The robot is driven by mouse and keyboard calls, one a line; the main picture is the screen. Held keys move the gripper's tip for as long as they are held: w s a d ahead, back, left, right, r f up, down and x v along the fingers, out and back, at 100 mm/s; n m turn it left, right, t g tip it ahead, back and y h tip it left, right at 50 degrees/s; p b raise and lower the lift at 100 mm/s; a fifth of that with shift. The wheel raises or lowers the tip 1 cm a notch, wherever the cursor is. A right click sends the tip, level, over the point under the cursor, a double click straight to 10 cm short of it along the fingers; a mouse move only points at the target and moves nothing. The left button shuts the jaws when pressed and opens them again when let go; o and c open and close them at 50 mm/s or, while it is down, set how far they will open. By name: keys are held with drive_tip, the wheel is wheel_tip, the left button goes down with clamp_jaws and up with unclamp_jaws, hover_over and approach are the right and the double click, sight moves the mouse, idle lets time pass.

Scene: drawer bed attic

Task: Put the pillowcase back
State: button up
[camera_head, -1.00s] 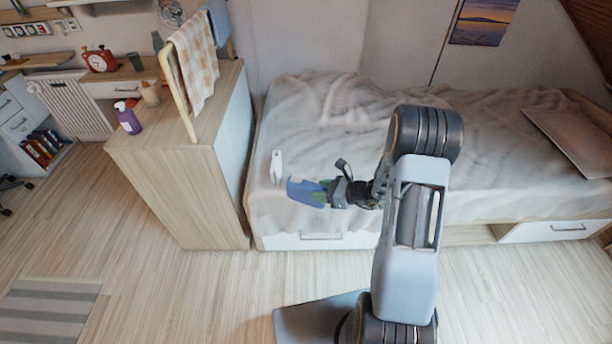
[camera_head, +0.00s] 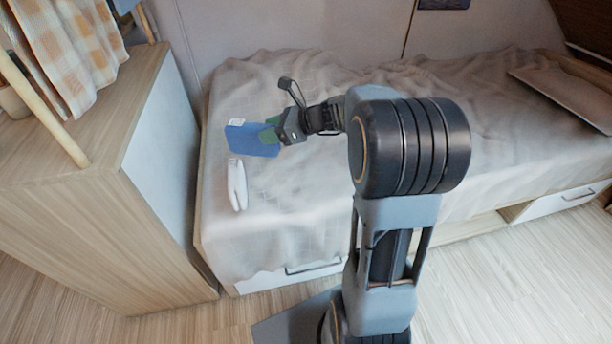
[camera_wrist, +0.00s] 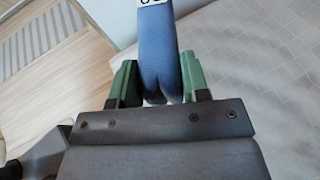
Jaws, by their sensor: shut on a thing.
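The blue folded cloth, which looks like the pillowcase (camera_head: 248,141), has a small white label and sits above the left end of the bed. My gripper (camera_head: 270,133) is shut on its right edge. In the wrist view, the green fingers of my gripper (camera_wrist: 160,88) pinch the blue pillowcase (camera_wrist: 158,45) from both sides, and its label is cut off at the top edge. Whether the pillowcase touches the bedding cannot be told.
A slim white object (camera_head: 237,185) lies on the bed (camera_head: 265,235) just in front of the pillowcase. A wooden cabinet (camera_head: 90,200) with a checkered cloth (camera_head: 70,45) on a rack stands left. A flat board (camera_head: 570,92) lies at the bed's right end.

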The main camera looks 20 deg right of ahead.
drive_tip(key=s+d+f+b, duration=0.1)
drive_tip(key=d+f+b, duration=0.1)
drive_tip(key=d+f, duration=0.2)
drive_tip(key=s+d+f+b, duration=0.2)
drive_tip(key=d+f+b, duration=0.1)
drive_tip(key=d+f, duration=0.1)
drive_tip(key=s+d+f+b, duration=0.2)
drive_tip(key=d+f, duration=0.2)
drive_tip(key=shift+f, duration=0.3)
drive_tip(key=shift+f, duration=0.2)
drive_tip(key=o, duration=1.1)
drive_tip(key=shift+c, duration=0.2)
